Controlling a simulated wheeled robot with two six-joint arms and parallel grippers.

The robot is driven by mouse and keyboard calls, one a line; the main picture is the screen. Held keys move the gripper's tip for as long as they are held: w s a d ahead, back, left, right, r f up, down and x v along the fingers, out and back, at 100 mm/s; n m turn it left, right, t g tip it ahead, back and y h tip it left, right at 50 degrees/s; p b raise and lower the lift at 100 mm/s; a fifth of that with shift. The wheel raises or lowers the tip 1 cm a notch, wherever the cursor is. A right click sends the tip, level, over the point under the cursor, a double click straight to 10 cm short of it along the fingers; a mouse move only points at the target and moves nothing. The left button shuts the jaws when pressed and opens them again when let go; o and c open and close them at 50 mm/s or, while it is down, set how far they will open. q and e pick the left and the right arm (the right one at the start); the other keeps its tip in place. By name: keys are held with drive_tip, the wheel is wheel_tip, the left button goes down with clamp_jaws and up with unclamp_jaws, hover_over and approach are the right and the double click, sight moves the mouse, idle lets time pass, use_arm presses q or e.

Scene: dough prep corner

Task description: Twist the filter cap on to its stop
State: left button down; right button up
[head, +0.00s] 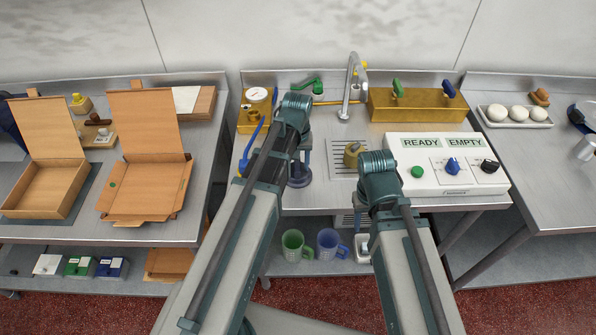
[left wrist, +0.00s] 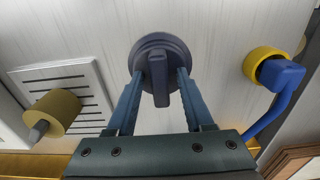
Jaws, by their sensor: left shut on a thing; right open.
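The filter cap looks like a dark blue-grey round cap with a raised bar across its top. In the left wrist view the cap (left wrist: 161,88) sits in a round dark collar (left wrist: 160,41), its bar pointing roughly towards the gripper body.
A brass cylinder (head: 353,153) stands on the drain grid (head: 340,170) between my arms. A blue lever (head: 250,148) is left of the left gripper. The control box (head: 440,183) stands right of my right arm.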

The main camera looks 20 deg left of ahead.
sight(297, 163)
use_arm(q)
drive_tip(key=shift+r+p, duration=0.55)
drive_tip(key=shift+p, duration=0.4)
drive_tip(key=shift+r+p, duration=0.65)
drive_tip(key=shift+r, duration=0.05)
drive_tip(key=shift+r+p, duration=0.5)
use_arm(e)
drive_tip(key=r, duration=0.3)
drive_tip(key=shift+w+r, duration=0.25)
drive_tip(key=shift+r, duration=0.05)
use_arm(q)
drive_tip(key=shift+w, duration=0.1)
